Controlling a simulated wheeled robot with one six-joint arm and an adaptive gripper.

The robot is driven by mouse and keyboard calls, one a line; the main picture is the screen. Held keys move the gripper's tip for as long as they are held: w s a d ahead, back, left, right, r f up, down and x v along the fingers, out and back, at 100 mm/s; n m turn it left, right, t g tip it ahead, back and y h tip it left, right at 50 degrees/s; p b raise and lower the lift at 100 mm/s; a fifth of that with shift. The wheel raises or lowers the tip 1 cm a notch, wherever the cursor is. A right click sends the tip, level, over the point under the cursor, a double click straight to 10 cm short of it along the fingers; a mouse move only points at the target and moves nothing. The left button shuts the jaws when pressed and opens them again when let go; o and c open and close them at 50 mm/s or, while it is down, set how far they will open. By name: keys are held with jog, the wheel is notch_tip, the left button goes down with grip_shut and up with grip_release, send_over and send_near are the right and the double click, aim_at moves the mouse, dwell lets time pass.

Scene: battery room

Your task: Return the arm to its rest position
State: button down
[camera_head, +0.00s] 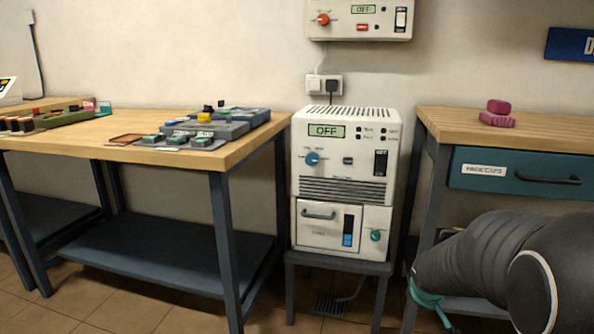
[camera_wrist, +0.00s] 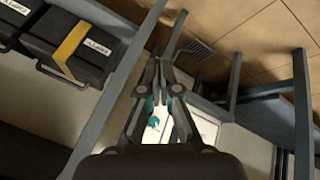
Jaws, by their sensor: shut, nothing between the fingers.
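My gripper (camera_wrist: 160,66) points away from the wrist camera, with its two black fingers together and nothing between them. Beyond the fingertips are the tiled floor and the dark legs of furniture. In the head view my dark arm fills the lower right, in front of the right-hand bench (camera_head: 518,122); the gripper's fingers cannot be made out there.
Black cases (camera_wrist: 72,45) marked EMPTY lie beside the gripper in the wrist view. A white charger unit (camera_head: 345,158) reading OFF stands between the left workbench (camera_head: 75,142) and the right-hand bench. Pink pieces (camera_head: 498,118) sit on the latter. Open floor shows at lower left.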

jog(key=s+a+r+m+y+p, duration=0.1)
jog(key=s+a+r+p, duration=0.1)
jog(key=s+a+r, duration=0.2)
jog(key=s+a+r+m+y+p, duration=0.1)
jog(key=s+a+r+p, duration=0.2)
jog(key=s+r, duration=0.6)
jog(key=s+a+r+m+p, duration=0.1)
jog(key=s+a+r+p, duration=0.1)
jog(key=s+a+r, duration=0.4)
jog(key=s, duration=0.5)
jog(key=shift+s+a+r+y, duration=0.35)
jog(key=shift+a+y, duration=0.05)
jog(key=c, duration=1.9)
grip_release()
